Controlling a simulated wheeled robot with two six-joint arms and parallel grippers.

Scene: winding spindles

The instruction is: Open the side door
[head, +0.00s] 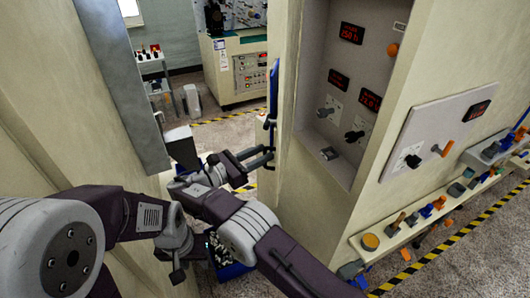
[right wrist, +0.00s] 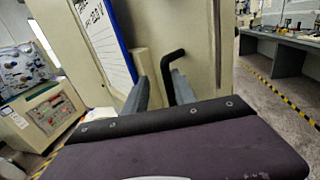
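A cream side door panel (right wrist: 205,48) carries a black bent handle (right wrist: 172,64). In the head view the handle (head: 266,158) juts left from the cream cabinet wall, beside a thin blue-edged sheet. My right gripper (head: 252,160) reaches the handle from the left. In the right wrist view its two grey fingers (right wrist: 162,90) are apart, and the handle shows between them. I cannot tell whether they touch it. My left gripper (head: 178,265) is low at the left, away from the handle. Its fingers are small and unclear.
A blue and white sheet (right wrist: 98,35) hangs left of the handle. A cream wall with a grey edge (head: 122,80) stands close on the left. A control panel (head: 345,90) and tool shelves (head: 425,215) are on the right. A blue bin (head: 228,268) stands below my arms.

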